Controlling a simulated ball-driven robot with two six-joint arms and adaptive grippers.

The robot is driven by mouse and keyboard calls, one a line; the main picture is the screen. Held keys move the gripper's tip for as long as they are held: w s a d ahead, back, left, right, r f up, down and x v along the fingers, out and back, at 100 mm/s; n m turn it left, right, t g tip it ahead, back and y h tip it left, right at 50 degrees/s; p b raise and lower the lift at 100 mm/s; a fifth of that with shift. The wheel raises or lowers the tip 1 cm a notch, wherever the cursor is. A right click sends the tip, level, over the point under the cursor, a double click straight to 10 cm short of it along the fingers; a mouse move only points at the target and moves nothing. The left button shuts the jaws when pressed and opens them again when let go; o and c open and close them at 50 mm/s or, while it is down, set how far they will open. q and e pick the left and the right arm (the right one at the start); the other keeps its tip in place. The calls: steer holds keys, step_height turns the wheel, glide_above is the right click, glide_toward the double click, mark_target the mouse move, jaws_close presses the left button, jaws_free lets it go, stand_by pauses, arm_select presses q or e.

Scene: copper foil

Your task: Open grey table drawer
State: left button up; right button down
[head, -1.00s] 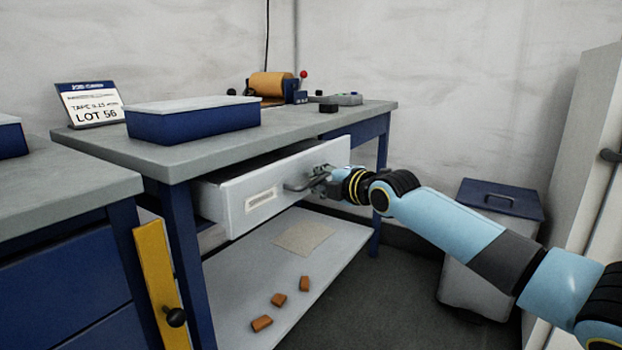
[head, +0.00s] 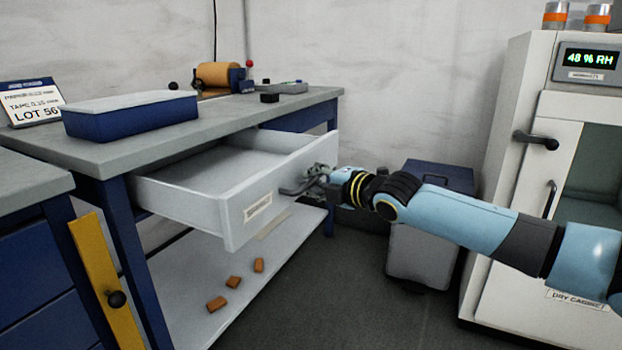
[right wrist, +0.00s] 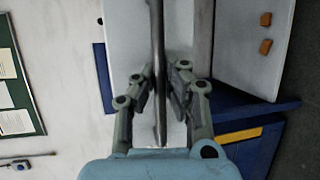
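The grey table drawer (head: 245,222) is pulled well out from under the grey-topped table (head: 98,157) in the head view. The part of its inside that shows looks empty. My right gripper (head: 312,180) is at the drawer's handle (head: 291,190) on the front panel. In the right wrist view the bar handle (right wrist: 158,60) runs between the two fingers of my right gripper (right wrist: 160,85), which are closed in around it. My left gripper is not in view.
A blue box with a pale lid (head: 131,116), a sign (head: 33,102) and a tape dispenser (head: 220,77) stand on the tabletop. Orange pieces (head: 234,282) lie on the lower shelf. A grey bin (head: 425,252) and a dry cabinet (head: 512,150) stand at right.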

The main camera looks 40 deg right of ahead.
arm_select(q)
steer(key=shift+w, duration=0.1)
arm_select(e)
steer(key=shift+r, duration=0.1)
steer(key=c, duration=1.4)
jaws_free()
steer(key=s, duration=0.2)
steer(key=s+r, duration=0.1)
steer(key=s, duration=0.4)
steer(key=shift+s+r, duration=0.15)
